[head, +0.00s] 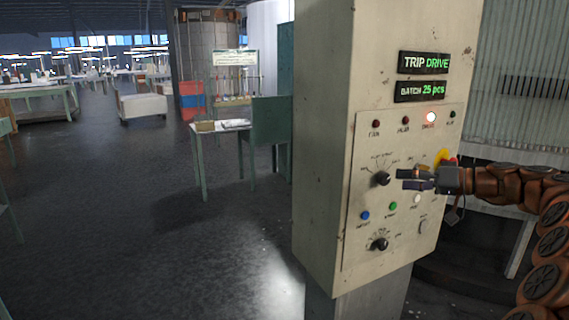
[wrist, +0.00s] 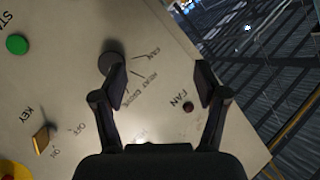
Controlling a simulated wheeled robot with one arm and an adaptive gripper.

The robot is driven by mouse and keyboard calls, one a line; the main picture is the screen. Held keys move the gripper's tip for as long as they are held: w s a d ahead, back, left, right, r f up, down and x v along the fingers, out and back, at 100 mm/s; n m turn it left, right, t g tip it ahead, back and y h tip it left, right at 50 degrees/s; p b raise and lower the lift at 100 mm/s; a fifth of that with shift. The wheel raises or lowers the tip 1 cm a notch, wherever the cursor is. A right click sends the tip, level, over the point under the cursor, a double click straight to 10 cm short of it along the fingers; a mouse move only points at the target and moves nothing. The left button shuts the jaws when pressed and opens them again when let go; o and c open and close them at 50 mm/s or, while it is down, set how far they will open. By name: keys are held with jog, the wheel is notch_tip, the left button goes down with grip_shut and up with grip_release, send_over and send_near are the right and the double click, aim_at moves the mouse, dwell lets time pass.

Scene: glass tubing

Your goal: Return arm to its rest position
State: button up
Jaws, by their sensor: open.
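My gripper (head: 402,180) is in front of the beige control panel in the head view, at the height of the upper black selector knob (head: 381,179). My brown arm (head: 505,185) reaches in from the right. In the wrist view my gripper (wrist: 160,88) has its two dark fingers spread apart with nothing between them. The knob (wrist: 110,63) shows beside the left fingertip there; whether they touch I cannot tell. A small dark FAN lamp (wrist: 188,107) shows between the fingers.
A green-legged table (head: 222,127) stands behind. The dark floor at left (head: 130,230) is open.

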jog(key=s+a+f+g, duration=0.1)
jog(key=s+a+g, duration=0.1)
jog(key=s+a, duration=0.35)
jog(key=s+a+f+g, duration=0.1)
jog(key=s+a+g, duration=0.1)
jog(key=a, duration=0.6)
jog(key=s+a+f+g+h, duration=0.45)
jog(key=s+a, duration=0.45)
jog(key=s, duration=0.5)
jog(key=s+d+f+m+h, duration=0.1)
jog(key=s+d+f+h, duration=0.1)
jog(key=s+f, duration=0.3)
jog(key=s+d+f+m+g+h, duration=0.1)
jog(key=s+d+f+h, duration=0.2)
jog(key=s, duration=1)
jog(key=s+d+f+m+g+h, duration=0.1)
jog(key=s+d+f+h, duration=0.2)
jog(key=s+f, duration=0.3)
jog(key=s+d, duration=0.1)
jog(key=s, duration=0.2)
jog(key=shift+s+f, duration=0.3)
jog(key=shift+s, duration=0.05)
